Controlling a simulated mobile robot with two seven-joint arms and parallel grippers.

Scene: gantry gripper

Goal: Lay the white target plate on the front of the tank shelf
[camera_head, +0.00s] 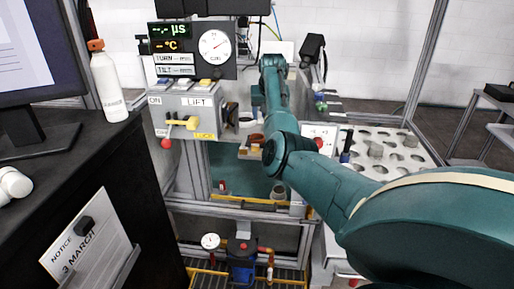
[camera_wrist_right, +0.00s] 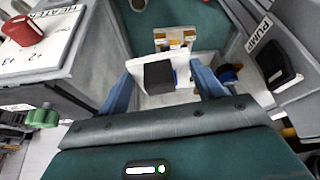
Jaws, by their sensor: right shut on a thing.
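In the right wrist view my right gripper (camera_wrist_right: 161,72) is shut on the white target plate (camera_wrist_right: 141,74), with one blue finger at each side edge. A black block stands on the plate's near face and covers much of it. Beyond the plate, inside the tank (camera_wrist_right: 200,18), is a small pale shelf (camera_wrist_right: 175,34) with yellowish parts. The plate looks apart from the shelf, but the gap is hard to judge. In the head view the shelf (camera_head: 250,150) sits inside the tank, and my right arm hides the plate. My left gripper is not in view.
A heater box with a red knob (camera_wrist_right: 24,30) lies left of the gripper, and a panel marked PUMP (camera_wrist_right: 262,35) lies right. In the head view the lift box (camera_head: 199,103) stands left of the tank, and a tray with holes (camera_head: 402,160) lies right.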

